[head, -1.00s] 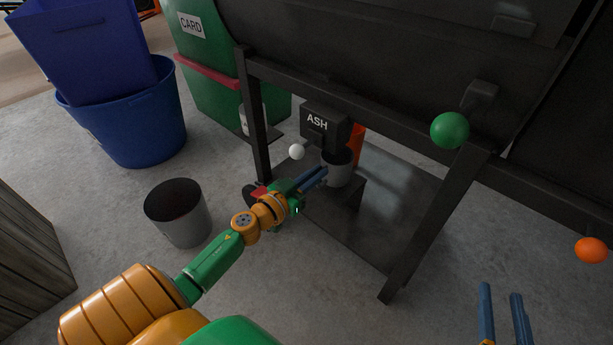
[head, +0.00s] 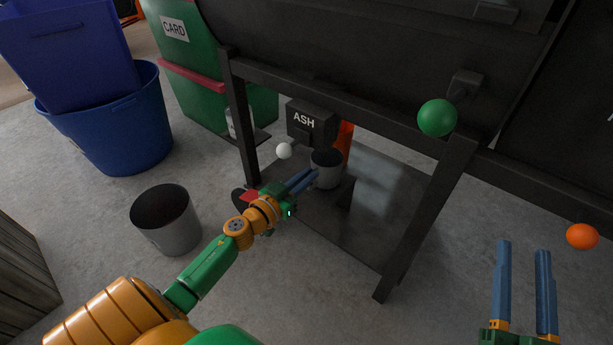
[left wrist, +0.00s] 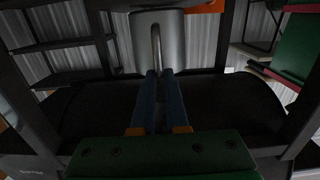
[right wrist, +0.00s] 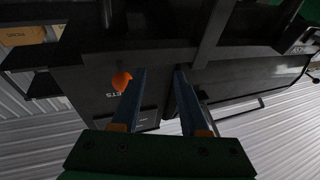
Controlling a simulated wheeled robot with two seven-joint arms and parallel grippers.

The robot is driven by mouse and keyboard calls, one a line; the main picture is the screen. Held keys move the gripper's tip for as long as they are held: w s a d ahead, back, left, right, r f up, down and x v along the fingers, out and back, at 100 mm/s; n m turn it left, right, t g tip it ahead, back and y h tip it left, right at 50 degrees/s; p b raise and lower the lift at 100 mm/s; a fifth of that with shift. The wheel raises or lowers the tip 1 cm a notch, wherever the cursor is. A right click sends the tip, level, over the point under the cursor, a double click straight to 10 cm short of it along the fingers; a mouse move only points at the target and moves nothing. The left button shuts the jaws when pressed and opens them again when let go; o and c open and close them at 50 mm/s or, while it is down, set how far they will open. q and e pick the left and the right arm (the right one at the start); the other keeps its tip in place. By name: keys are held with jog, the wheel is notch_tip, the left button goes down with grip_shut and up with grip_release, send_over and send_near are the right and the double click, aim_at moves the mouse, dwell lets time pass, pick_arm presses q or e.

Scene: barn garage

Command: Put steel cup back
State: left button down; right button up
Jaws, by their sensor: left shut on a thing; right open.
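The steel cup (head: 325,172) is grey and open at the top, under the black box marked ASH (head: 312,122). My left gripper (head: 312,175) reaches it from the left. In the left wrist view the cup (left wrist: 174,38) is at the top centre, with its upright handle (left wrist: 156,45) between the fingertips of my left gripper (left wrist: 159,74), which is shut on it. I cannot tell whether the cup touches the shelf below. My right gripper (head: 524,245) is open and empty at the lower right. It also shows in the right wrist view (right wrist: 159,72).
A dark metal frame with a low shelf (head: 365,220) surrounds the cup; its front leg (head: 425,220) stands between my grippers. A larger grey bucket (head: 182,237) and blue bin (head: 125,135) are left. White (head: 284,151), green (head: 437,118) and orange (head: 582,236) balls are in view.

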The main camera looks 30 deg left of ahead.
pick_arm(q)
jog(key=c, duration=0.8)
grip_release()
jog(key=shift+c, duration=0.2)
jog(key=shift+s, duration=0.1)
